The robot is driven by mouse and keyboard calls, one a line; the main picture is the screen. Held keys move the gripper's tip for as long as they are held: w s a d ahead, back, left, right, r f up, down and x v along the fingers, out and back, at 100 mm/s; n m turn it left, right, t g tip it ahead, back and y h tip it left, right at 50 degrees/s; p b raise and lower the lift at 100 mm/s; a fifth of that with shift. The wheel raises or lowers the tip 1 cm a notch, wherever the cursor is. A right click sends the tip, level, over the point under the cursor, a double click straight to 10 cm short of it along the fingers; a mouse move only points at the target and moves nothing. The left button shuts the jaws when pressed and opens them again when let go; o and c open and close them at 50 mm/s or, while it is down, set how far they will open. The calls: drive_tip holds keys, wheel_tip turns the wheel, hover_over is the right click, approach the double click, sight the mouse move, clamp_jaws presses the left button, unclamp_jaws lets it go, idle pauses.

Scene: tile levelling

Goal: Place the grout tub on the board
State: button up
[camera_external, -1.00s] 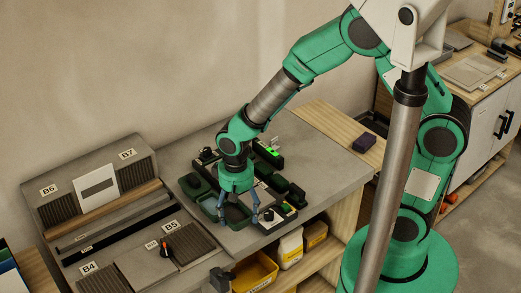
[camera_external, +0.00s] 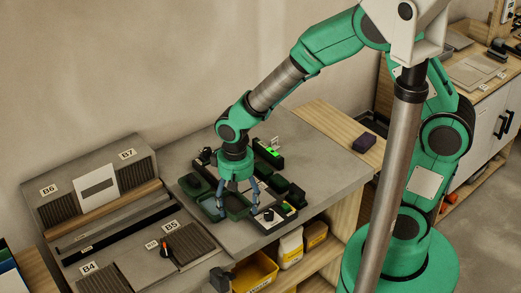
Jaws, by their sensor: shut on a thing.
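My gripper (camera_external: 238,203) points down over the left part of the grey worktop, with its fingers on either side of a dark green tub (camera_external: 237,209). It is shut on this tub, which appears to be the grout tub; the fingers partly hide it. I cannot tell whether the tub's underside is clear of the things below. To the left is a grey board (camera_external: 128,228) with ribbed areas and labels such as B5 and B6, which may be the task's board.
Dark green trays (camera_external: 194,186) and black holders crowd around my gripper. A block with a bright green display (camera_external: 268,153) stands behind it. A yellow bin (camera_external: 255,272) is on the shelf below. The worktop's right part (camera_external: 325,160) is clear.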

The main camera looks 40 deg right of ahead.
sight(239, 208)
drive_tip(key=shift+r, duration=0.15)
drive_tip(key=r, duration=0.5)
drive_tip(key=shift+w+d, duration=0.1)
drive_tip(key=shift+d, duration=0.25)
drive_tip(key=w+d+m, duration=0.3)
drive_tip(key=d+m, duration=0.4)
drive_tip(key=d, duration=0.8)
drive_tip(key=s+d+m, duration=0.4)
drive_tip(key=d+m, duration=0.1)
drive_tip(key=d, duration=0.8)
drive_tip(key=s+d+m, duration=0.3)
drive_tip(key=d+m, duration=0.3)
drive_tip(key=d, duration=0.6)
drive_tip(key=f, duration=1)
drive_tip(key=shift+s+d, duration=0.35)
drive_tip(key=shift+d, duration=0.05)
drive_tip(key=w+d, duration=0.2)
drive_tip(key=w, duration=0.3)
drive_tip(key=w+d+f+b, duration=0.1)
drive_tip(key=w+d, duration=0.1)
drive_tip(key=w, duration=0.2)
drive_tip(key=w+d+b, duration=0.1)
drive_tip(key=w+d, duration=0.1)
drive_tip(key=w, duration=0.3)
drive_tip(key=shift+w+d+f, duration=0.25)
drive_tip(key=shift+w+d, duration=0.05)
